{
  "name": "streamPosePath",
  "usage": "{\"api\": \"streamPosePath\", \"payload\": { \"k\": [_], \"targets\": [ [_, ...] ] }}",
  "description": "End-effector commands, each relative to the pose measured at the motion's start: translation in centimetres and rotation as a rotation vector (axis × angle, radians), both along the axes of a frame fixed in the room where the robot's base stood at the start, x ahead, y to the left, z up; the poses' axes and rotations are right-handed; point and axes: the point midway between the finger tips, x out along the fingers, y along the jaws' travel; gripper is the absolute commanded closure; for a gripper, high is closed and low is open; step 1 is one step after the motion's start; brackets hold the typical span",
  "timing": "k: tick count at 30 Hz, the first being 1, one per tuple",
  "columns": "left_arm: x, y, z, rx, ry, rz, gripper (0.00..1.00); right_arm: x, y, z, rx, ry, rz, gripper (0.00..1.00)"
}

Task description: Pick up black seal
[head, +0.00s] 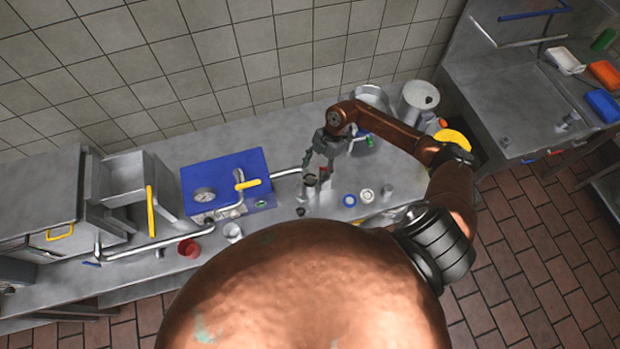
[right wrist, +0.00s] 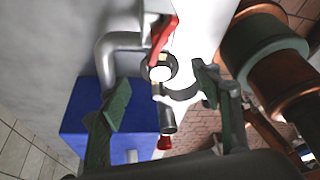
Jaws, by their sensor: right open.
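A dark ring that looks like the black seal (head: 310,179) sits on top of a small metal pipe fitting on the counter, just below my right gripper. In the right wrist view, a black ring (right wrist: 171,62) around a bright centre shows between the fingers. I cannot tell for sure that it is the seal. My right gripper (head: 320,163) is open and points down at this fitting. Its two green-grey fingers stand apart on either side in the right wrist view (right wrist: 163,93), with nothing clearly held. My left gripper is not in view.
A blue box (head: 225,172) with a gauge and yellow lever stands left of the fitting. A red-handled part (right wrist: 163,40) is close to the fingers. A blue ring (head: 349,200) and pale ring (head: 367,196) lie to the right. Metal pots (head: 418,98) stand behind my arm.

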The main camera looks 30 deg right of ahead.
Motion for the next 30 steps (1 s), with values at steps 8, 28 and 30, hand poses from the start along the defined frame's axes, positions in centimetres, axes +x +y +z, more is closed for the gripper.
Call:
{"api": "streamPosePath", "payload": {
  "k": [8,28,30],
  "targets": [
    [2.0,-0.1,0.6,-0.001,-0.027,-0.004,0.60,-0.1,1.0,-2.1,0.001,0.000,0.003,0.42],
    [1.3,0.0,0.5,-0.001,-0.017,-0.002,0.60,0.0,1.1,-2.1,0.001,-0.001,0.005,0.72],
    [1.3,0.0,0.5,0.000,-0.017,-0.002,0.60,0.0,1.1,-2.1,0.001,-0.001,0.005,0.72]
  ]
}}
